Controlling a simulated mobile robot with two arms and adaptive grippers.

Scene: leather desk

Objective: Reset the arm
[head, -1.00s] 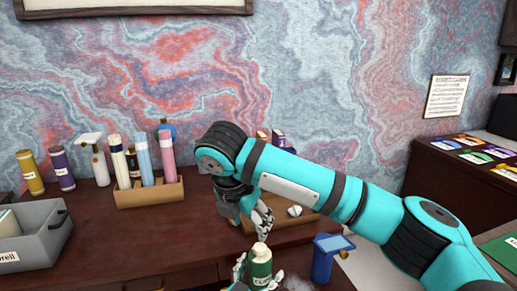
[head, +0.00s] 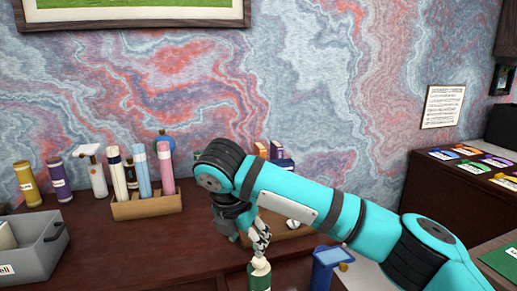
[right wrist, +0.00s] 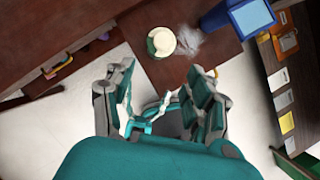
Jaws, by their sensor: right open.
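My right arm reaches in from the right in the head view. My right gripper (head: 260,238) hangs down beside a dark green bottle with a pale cap (head: 260,266), partly cut off by the bottom edge. In the right wrist view, the gripper (right wrist: 165,92) has its two fingers spread with nothing between them. The bottle (right wrist: 161,42) stands on a brown surface beyond the fingertips, apart from them. My left gripper is not in view.
A wooden rack (head: 147,205) holds several bottles on the desk. A grey bin (head: 38,250) stands at left. A wooden tray (head: 283,233) is partly hidden behind my right arm. A blue object (head: 322,268) stands right of the bottle.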

